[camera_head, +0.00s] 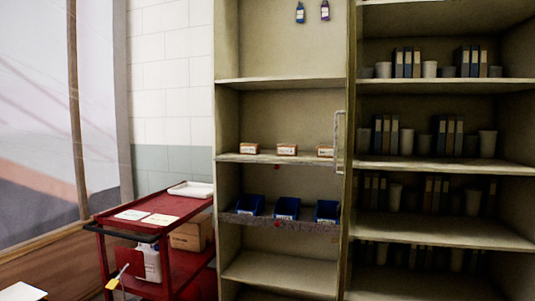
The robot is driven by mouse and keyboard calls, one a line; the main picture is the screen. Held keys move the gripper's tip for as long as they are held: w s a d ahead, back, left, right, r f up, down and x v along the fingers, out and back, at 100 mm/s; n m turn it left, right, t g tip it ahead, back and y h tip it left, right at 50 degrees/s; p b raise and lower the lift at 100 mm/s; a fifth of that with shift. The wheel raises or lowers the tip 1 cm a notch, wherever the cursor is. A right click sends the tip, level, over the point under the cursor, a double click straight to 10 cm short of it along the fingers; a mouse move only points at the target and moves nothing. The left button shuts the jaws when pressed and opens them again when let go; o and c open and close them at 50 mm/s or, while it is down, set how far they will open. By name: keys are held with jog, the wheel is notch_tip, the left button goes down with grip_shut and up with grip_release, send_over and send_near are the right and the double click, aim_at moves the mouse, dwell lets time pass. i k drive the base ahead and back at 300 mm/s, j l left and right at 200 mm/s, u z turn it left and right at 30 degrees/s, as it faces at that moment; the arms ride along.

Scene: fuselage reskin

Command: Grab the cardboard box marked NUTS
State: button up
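Three small orange-brown cardboard boxes with pale labels stand in a row on a middle shelf of the left cabinet: a left box (249,148), a middle box (287,149) and a right box (325,151). The right box is close to the cabinet's upright with the handle. Their labels are too small to read, so I cannot tell which one is marked NUTS. A larger plain cardboard box (192,233) sits on the lower level of the red cart. My gripper is not in view.
The red cart (168,230) stands left of the cabinet, with papers and a white tray (191,189) on top. Blue bins (287,208) sit one shelf below the small boxes. A vertical handle (338,142) is beside the right box.

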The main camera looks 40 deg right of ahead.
aim_at(283, 149)
jog(key=j+z, duration=0.15)
jog(key=z, duration=0.25)
jog(key=i+j+z, duration=0.1)
jog(key=z, duration=0.3)
jog(key=j+z, duration=0.15)
jog(key=z, duration=1.05)
